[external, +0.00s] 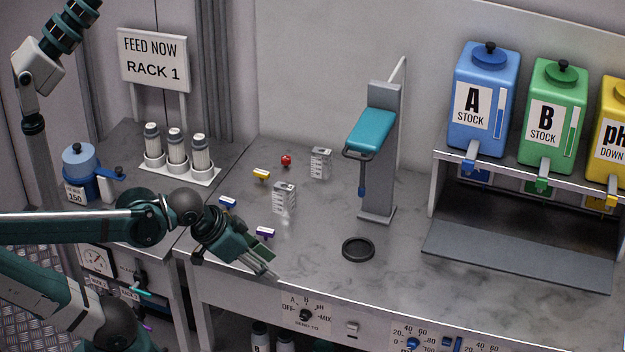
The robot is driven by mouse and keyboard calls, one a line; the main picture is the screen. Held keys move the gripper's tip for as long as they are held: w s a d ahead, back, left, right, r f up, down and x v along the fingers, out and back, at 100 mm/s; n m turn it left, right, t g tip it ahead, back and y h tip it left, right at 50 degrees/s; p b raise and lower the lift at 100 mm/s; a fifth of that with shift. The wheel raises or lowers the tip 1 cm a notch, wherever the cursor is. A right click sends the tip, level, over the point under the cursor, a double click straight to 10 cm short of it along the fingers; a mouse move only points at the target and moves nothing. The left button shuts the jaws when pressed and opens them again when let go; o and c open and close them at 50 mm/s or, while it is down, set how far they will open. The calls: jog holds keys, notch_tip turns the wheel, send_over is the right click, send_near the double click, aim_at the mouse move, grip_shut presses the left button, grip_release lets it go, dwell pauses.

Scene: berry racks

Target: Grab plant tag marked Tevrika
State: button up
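Three small tag-like pieces lie on the grey bench: a yellow one (261,175), a blue one (228,202) and a purple one (265,232). Each has a pale patch, but any writing is too small to read, so I cannot tell which is marked Tevrika. My gripper (268,267) is low near the bench's front edge, pointing down and right. It is just in front of the purple piece and apart from it. Its fingers are small and seen at an angle, so their opening is unclear. I see nothing held in them.
Two grey slotted blocks (284,199) (320,163) and a red round item (286,160) stand near the pieces. A black dish (358,249) and a teal-headed stand (377,150) are to the right. The bench's front right is clear.

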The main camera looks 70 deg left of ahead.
jog(key=shift+a, duration=0.1)
dwell(0.3)
jog(key=n+g+p, duration=0.7)
jog(key=n+p, duration=0.6)
jog(key=n, duration=1.4)
send_over(262, 229)
jog(key=d, duration=0.1)
notch_tip(262, 229, down, 8)
jog(key=shift+w+r, duration=0.15)
jog(key=shift+a+f+n, duration=0.4)
jog(key=shift+a+f, duration=0.1)
jog(key=shift+f, duration=1.3)
